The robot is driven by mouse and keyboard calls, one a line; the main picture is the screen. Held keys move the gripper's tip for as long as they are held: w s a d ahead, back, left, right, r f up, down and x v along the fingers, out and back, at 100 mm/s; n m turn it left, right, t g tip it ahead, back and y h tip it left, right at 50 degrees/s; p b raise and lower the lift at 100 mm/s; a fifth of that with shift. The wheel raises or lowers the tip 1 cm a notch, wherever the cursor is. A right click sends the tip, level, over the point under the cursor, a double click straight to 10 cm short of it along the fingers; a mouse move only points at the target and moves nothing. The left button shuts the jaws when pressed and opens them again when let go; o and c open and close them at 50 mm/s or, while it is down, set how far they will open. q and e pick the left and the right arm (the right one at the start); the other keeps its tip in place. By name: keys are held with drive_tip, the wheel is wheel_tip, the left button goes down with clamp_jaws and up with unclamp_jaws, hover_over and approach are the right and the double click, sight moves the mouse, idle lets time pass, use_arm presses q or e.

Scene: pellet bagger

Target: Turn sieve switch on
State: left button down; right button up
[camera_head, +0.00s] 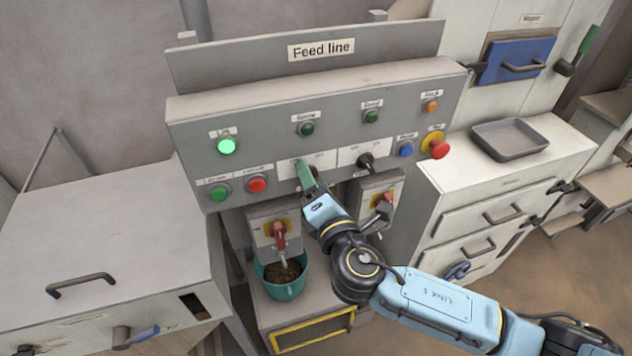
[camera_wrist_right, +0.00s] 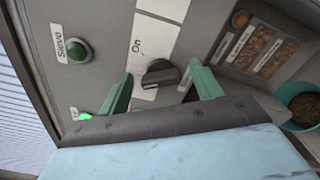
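The sieve switch is a dark rotary knob (camera_wrist_right: 160,75) on a white plate marked "On" (camera_head: 320,160) in the feed line panel. In the head view my gripper covers the knob. My right gripper (camera_head: 304,172) is at the panel. In the right wrist view its two green fingers (camera_wrist_right: 160,92) are open, one on each side of the knob, with a gap visible on both sides. The sieve lamp (camera_head: 306,129) is dark green and unlit; it also shows in the wrist view (camera_wrist_right: 77,50). My left gripper is out of view.
A second black knob (camera_head: 366,161) sits to the right on the panel. A red emergency button (camera_head: 439,149), a blue button (camera_head: 405,149), green (camera_head: 219,192) and red (camera_head: 257,185) buttons are nearby. The lift lamp (camera_head: 227,146) is lit. A teal bucket (camera_head: 285,289) stands below.

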drive_tip(key=c, duration=0.9)
drive_tip(key=shift+c, duration=0.2)
drive_tip(key=shift+m, duration=0.3)
drive_tip(key=shift+f+m+b, duration=0.15)
drive_tip(key=shift+m+b, duration=0.95)
drive_tip(key=shift+m, duration=1.7)
drive_tip(key=shift+f+m+b, duration=0.1)
drive_tip(key=shift+m+b, duration=1)
drive_tip(key=shift+m, duration=1.7)
drive_tip(key=o, duration=1)
